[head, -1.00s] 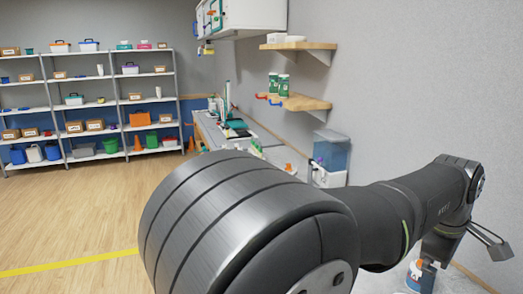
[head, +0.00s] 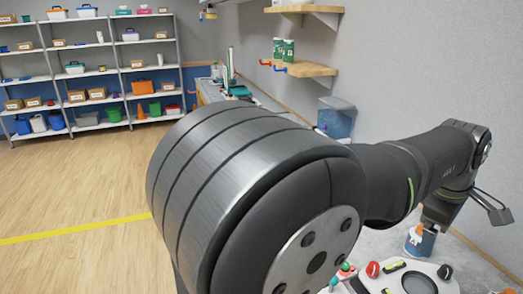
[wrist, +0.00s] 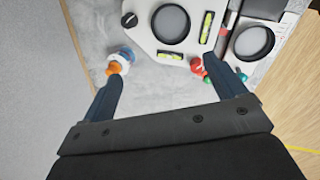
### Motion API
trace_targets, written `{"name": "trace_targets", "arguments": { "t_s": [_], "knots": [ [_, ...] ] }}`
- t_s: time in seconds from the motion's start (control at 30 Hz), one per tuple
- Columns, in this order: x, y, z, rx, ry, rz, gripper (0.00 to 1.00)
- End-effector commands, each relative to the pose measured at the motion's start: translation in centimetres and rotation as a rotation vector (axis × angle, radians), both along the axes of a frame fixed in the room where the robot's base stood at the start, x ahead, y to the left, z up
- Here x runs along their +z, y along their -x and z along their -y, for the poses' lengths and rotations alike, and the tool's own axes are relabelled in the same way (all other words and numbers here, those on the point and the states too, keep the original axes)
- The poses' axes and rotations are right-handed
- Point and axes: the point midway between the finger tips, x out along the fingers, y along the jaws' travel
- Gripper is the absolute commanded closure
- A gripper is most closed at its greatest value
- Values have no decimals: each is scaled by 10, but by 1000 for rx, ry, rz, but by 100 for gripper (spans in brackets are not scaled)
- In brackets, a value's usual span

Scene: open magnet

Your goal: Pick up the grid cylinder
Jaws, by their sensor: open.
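I cannot clearly make out a grid cylinder. In the wrist view, a white panel has two round dark-topped parts, one at upper centre (wrist: 171,22) and one at right (wrist: 254,42); I cannot tell if either is the cylinder. My gripper (wrist: 165,76) is open and empty, with its two dark blue fingers spread above the grey table. A blue and white container (wrist: 122,56) with an orange thing in it is near the left fingertip; it also shows in the head view (head: 419,241). My arm hides much of the table in the head view.
Grey table surface (wrist: 160,98) is clear between the fingers. A wall shelf (head: 305,69) with green cans and a blue bin (head: 336,122) stand behind my arm.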

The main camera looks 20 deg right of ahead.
Motion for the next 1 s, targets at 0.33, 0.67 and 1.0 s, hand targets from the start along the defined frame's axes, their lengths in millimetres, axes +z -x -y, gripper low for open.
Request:
{"name": "trace_targets", "arguments": {
  "t_s": [0.33, 0.67, 1.0],
  "knots": [
    [-4, -10, 12, -154, 13, 39, 11],
    [-16, -48, 52, -751, 56, 218, 11],
    [-32, -92, 88, -1358, 72, 441, 11]
  ]
}}
